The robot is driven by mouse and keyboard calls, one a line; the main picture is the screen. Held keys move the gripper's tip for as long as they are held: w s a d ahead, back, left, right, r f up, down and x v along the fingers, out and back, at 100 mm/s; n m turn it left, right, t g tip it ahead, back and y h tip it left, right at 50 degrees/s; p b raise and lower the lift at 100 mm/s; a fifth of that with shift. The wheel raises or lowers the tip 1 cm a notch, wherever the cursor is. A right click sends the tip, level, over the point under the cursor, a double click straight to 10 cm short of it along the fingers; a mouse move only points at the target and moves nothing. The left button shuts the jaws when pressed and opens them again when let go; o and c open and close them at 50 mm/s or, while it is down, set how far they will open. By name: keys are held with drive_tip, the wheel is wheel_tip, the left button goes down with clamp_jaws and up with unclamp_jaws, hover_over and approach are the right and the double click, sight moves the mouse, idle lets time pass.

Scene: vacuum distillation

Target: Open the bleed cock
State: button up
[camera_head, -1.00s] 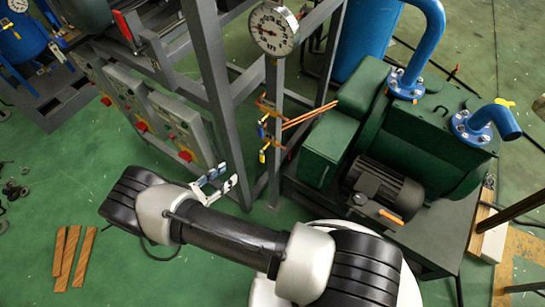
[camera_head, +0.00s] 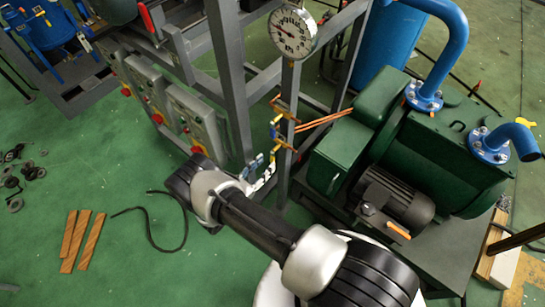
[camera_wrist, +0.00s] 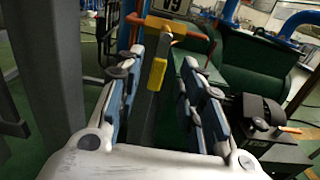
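I cannot tell from the pictures which is the bleed cock. My gripper (camera_head: 260,172) is just below and left of the lower cock in the head view. In the wrist view my gripper (camera_wrist: 163,82) is open, its two blue-padded fingers apart. A yellow lever (camera_wrist: 157,73) hangs down in the gap between them, nearer the left finger. I cannot tell whether a finger touches it.
The pressure gauge (camera_head: 293,32) tops the post. Grey frame uprights (camera_head: 229,85) and control boxes (camera_head: 195,118) stand left. The green pump (camera_head: 420,140) and its black motor (camera_head: 395,200) stand close on the right. Wooden strips (camera_head: 82,242) lie on open floor at lower left.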

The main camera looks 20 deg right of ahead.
sight(272, 158)
drive_tip(key=x, duration=0.5)
drive_tip(key=shift+w+d, duration=0.15)
drive_tip(key=shift+d, duration=0.05)
drive_tip(key=shift+c, duration=0.5)
clamp_jaws()
